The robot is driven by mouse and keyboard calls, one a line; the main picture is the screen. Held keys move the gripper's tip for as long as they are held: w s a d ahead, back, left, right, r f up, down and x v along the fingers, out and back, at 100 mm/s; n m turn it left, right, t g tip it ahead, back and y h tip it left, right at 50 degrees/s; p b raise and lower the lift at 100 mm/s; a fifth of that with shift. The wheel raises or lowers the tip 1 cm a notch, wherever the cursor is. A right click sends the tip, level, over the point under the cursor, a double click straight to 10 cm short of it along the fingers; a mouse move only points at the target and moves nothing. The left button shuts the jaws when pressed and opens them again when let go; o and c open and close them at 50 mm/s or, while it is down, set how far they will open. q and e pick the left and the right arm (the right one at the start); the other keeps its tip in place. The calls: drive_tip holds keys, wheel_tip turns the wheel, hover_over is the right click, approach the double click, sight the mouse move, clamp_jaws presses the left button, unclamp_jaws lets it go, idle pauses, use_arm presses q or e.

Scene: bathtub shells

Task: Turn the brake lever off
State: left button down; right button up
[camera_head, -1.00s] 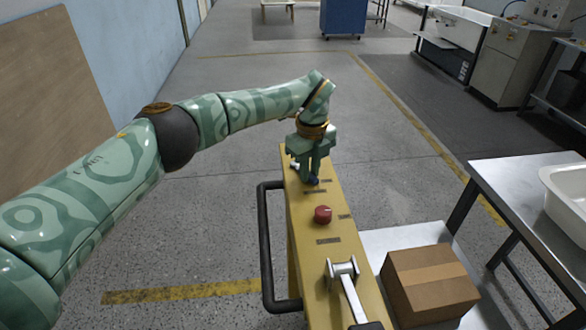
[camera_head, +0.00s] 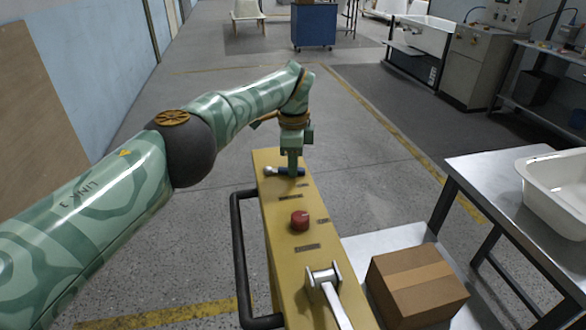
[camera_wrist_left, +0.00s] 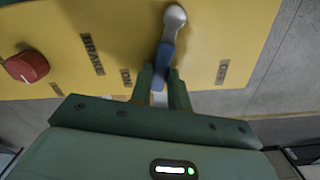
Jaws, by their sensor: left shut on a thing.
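The brake lever (camera_head: 285,171) is on top of the yellow console (camera_head: 275,207), near its far end. It has a round silver end and a blue grip. In the left wrist view the silver end (camera_wrist_left: 175,18) is at the top, and the blue grip (camera_wrist_left: 166,58) runs down between my fingers. My left gripper (camera_head: 292,168) reaches down from above and is shut on the blue grip. In the wrist view the lever lies between the ON label (camera_wrist_left: 125,77) and another label (camera_wrist_left: 222,72) that I cannot read. A BRAKE label (camera_wrist_left: 92,54) is left of it.
A red knob (camera_head: 300,220) and a silver lever (camera_head: 323,283) are nearer on the console. A black rail (camera_head: 240,255) runs along its left side. A cardboard box (camera_head: 417,285) and a metal table with a white tub (camera_head: 557,190) stand right. Floor to the left is open.

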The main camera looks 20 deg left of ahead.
use_arm(q)
drive_tip(key=shift+w+r+n, duration=0.1)
drive_tip(key=shift+w+n, duration=0.05)
drive_tip(key=shift+n, duration=0.15)
use_arm(e)
drive_tip(key=shift+s+f, duration=0.15)
drive_tip(key=shift+f, duration=0.1)
use_arm(q)
drive_tip(key=c, duration=1.3)
unclamp_jaws()
